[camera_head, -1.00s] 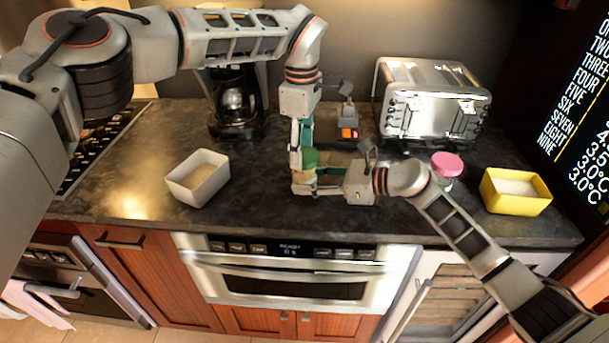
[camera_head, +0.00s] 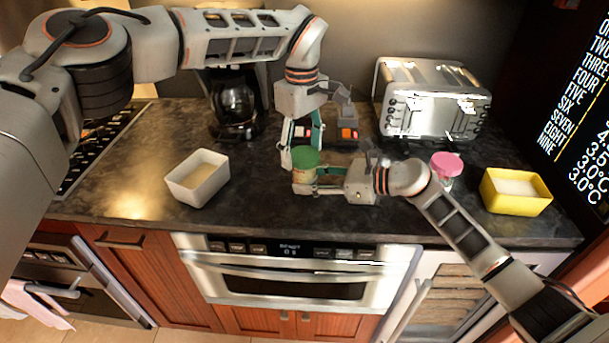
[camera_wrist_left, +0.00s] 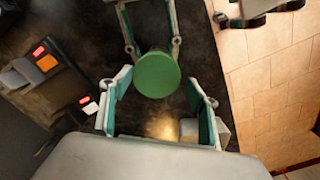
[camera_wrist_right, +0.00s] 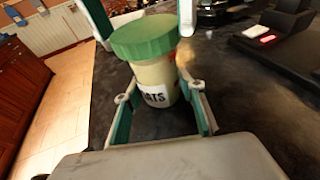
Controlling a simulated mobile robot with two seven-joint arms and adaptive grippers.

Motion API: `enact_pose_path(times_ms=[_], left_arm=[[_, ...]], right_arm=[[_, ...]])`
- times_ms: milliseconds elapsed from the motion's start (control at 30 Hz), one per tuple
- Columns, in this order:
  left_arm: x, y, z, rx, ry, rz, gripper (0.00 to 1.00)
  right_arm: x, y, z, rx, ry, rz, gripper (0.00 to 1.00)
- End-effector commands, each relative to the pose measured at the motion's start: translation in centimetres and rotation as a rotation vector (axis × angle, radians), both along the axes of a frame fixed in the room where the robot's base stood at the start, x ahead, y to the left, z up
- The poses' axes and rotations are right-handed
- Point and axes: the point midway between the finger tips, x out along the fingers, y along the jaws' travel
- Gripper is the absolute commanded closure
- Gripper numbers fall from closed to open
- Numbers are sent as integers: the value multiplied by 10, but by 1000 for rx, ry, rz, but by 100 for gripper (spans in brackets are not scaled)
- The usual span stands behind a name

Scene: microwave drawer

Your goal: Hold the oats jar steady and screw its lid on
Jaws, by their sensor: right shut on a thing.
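The oats jar (camera_wrist_right: 158,82) is a pale jar with a white label, standing upright on the counter. Its green lid (camera_head: 305,157) lies on top of the mouth and looks about level; I cannot tell whether the threads are engaged. My right gripper (camera_head: 304,187) is shut around the jar's body from the right. My left gripper (camera_head: 301,143) points down above the lid. Its fingers are spread apart with nothing between them. In the left wrist view the round lid (camera_wrist_left: 157,75) shows beyond and between the open fingers.
A white bin (camera_head: 198,180) stands left and a yellow bin (camera_head: 516,192) right. A pink-lidded jar (camera_head: 446,165) is behind my right arm. A toaster (camera_head: 432,100) and coffee maker (camera_head: 236,105) stand at the back. A small dark device with an orange button (camera_head: 347,134) sits behind the jar.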

Motion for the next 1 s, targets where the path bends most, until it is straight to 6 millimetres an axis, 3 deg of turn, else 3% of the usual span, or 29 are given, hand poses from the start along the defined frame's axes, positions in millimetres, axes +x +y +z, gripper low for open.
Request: enact_pose_path(times_ms=[267,1000], left_arm=[[1,0,4,0,-4,1,40],[1,0,51,0,-4,2,40]], right_arm=[[-1,1,1,2,0,3,99],[-1,2,1,2,1,4,99]])
